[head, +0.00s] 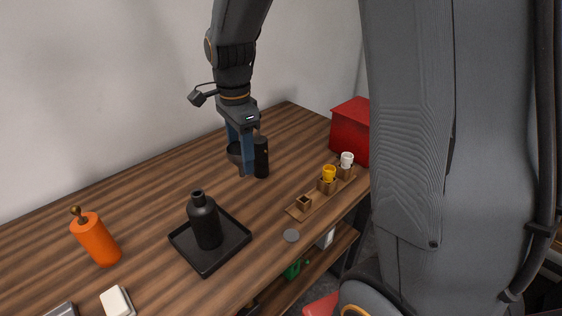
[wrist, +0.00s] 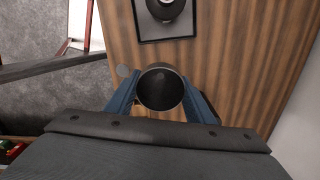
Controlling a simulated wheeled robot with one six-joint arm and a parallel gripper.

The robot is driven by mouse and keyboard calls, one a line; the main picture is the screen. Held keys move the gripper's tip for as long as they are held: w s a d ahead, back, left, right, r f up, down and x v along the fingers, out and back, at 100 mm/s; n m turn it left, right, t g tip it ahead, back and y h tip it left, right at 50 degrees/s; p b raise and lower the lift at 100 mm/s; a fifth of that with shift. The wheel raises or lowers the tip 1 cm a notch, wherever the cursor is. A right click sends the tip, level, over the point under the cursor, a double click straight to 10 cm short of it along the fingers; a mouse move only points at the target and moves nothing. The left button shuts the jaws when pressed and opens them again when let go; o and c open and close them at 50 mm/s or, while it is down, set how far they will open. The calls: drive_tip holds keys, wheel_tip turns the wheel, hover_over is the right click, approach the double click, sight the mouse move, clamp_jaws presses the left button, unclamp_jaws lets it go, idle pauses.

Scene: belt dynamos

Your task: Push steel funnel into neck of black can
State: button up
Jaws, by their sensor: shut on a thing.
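The black can (head: 206,226) stands upright in a square black tray (head: 177,240), its narrow neck pointing up. The can also shows at the top edge of the wrist view (wrist: 166,8), partly cut off. My gripper (head: 240,160) is shut on the steel funnel (head: 233,153), which looks dark grey. In the wrist view the funnel's round mouth (wrist: 161,88) sits between the two blue fingers, facing the camera. The funnel is in the air above the table, behind and to the right of the can in the head view, apart from it. Its spout is hidden.
A dark cylinder (head: 261,157) stands just right of my gripper. An orange bottle (head: 96,239) is left of the tray. A wooden holder (head: 315,201) with yellow and white pieces and a red box (head: 351,130) are at the right. A grey disc (head: 291,235) lies near the front edge.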

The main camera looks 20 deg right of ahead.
drive_tip(key=s+a+r+p, duration=0.2)
drive_tip(key=a+r, duration=0.6)
drive_tip(key=a, duration=0.4)
drive_tip(key=shift+s+r, duration=0.2)
drive_tip(key=shift+s, duration=0.25)
drive_tip(key=shift+f, duration=0.15)
wheel_tip(320, 180, down, 6)
drive_tip(key=shift+r+b, duration=0.2)
drive_tip(key=shift+b, duration=0.9)
drive_tip(key=shift+p, duration=0.95)
idle(0.4)
drive_tip(key=shift+f+b, duration=0.75)
drive_tip(key=shift+f, duration=1.25)
drive_tip(key=o, duration=1.2)
drive_tip(key=shift+o, duration=0.2)
